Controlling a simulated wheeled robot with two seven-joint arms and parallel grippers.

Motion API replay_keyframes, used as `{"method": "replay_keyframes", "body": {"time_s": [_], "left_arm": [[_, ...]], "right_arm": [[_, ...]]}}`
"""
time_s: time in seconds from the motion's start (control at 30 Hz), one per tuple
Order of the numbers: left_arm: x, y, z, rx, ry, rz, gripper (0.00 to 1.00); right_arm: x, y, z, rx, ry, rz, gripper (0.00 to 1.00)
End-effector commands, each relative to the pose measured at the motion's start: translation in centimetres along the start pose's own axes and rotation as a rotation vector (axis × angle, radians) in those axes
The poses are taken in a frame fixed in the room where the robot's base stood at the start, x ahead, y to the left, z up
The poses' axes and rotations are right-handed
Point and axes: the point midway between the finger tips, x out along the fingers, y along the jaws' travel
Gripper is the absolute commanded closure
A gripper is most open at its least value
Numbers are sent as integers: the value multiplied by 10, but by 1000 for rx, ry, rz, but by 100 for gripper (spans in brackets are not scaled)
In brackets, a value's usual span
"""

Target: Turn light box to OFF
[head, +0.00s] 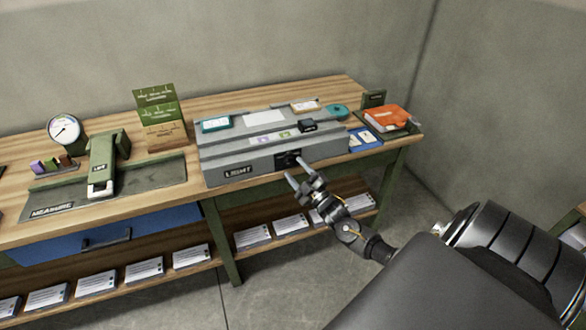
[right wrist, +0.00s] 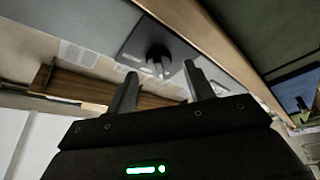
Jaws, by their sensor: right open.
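The light box (head: 262,167) is a grey unit labelled LIGHT in the middle of the wooden bench. A black switch (head: 288,159) sits on its front face, right of the label. In the right wrist view the switch is a round dark knob (right wrist: 158,56) with a pale lever, on the grey front panel (right wrist: 185,55). My right gripper (head: 299,172) is open and empty, just in front of the switch. In the right wrist view its two fingers (right wrist: 160,88) point toward the knob, with it between and beyond the tips. My left gripper is out of view.
The bench (head: 190,213) holds a MEASURE station (head: 103,187) and a dial gauge (head: 65,130) at the left. A green sign (head: 160,115) stands behind. An orange book (head: 387,118) and blue tray (head: 365,139) lie at the right. Paper stacks fill the lower shelf (head: 215,252).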

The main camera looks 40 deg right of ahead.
Motion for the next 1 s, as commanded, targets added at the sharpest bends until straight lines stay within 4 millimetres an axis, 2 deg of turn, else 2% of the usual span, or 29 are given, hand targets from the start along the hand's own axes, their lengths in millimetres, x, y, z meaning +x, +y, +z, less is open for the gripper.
{"method": "replay_keyframes", "body": {"time_s": [0.03, 0.2, 0.4, 0.6, 1.0], "left_arm": [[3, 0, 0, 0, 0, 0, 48], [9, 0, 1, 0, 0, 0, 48], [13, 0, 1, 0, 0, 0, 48], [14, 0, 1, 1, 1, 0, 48], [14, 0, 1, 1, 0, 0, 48]], "right_arm": [[-12, -2, 1, 0, -1, -3, 47], [-46, -2, 2, 0, -1, -3, 47], [-76, -1, 1, 0, -1, -1, 47], [-86, 0, 0, -1, 0, 0, 47], [-86, 0, 0, 0, 0, 0, 47]]}}
